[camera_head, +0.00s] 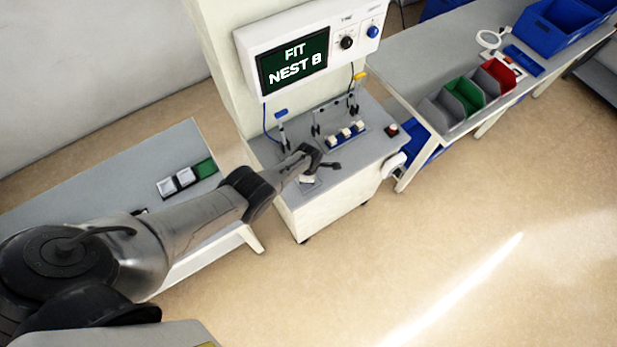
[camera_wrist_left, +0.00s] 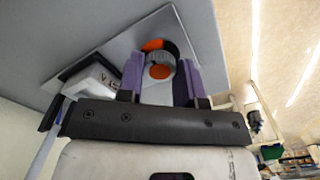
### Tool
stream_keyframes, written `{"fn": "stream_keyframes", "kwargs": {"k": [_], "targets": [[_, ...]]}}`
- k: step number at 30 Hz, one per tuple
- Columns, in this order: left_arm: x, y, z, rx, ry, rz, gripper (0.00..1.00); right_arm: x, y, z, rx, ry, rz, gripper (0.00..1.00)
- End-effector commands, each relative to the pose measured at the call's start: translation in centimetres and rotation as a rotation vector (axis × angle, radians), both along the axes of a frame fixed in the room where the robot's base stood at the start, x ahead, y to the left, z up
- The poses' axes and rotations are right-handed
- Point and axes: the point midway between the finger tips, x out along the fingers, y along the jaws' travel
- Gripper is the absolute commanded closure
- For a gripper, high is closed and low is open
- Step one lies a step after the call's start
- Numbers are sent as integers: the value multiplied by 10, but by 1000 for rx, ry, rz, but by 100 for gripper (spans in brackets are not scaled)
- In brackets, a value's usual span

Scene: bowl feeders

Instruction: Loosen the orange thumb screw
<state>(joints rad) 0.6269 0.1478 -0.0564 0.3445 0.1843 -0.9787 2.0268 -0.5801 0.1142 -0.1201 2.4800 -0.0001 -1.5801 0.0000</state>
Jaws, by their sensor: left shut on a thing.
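In the left wrist view the orange thumb screw (camera_wrist_left: 159,71) shows an orange round end and a grey ring, with more orange behind it. It stands at a light grey plate (camera_wrist_left: 120,50) on the machine's surface. My left gripper (camera_wrist_left: 160,80) is shut on it, with one purple-lined finger on each side. In the head view my left gripper (camera_head: 312,162) reaches over the front of the machine top, and the screw cannot be made out there. My right gripper is not in view.
White blocks on a blue base (camera_head: 346,134) stand behind my gripper. A white labelled part (camera_wrist_left: 95,82) is close left of the fingers. A side table (camera_head: 95,175) is left; a bench with bins (camera_head: 430,60) is right.

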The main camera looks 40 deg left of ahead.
Motion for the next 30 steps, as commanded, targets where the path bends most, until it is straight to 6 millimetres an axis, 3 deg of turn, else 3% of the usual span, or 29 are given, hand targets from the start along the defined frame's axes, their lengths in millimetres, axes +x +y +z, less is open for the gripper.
{"fn": "stream_keyframes", "kwargs": {"k": [5, 6, 13, 23, 30], "targets": [[1, 0, 2, -1, 1, -1, 90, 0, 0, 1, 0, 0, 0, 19], [1, 0, 2, -1, 1, -1, 64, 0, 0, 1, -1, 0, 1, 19], [1, 0, 1, 0, 0, -1, 42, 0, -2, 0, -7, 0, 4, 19], [0, 0, 5, 0, 0, -1, 41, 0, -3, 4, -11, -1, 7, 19], [1, 0, 37, 0, -1, -1, 41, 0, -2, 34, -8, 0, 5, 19]]}}
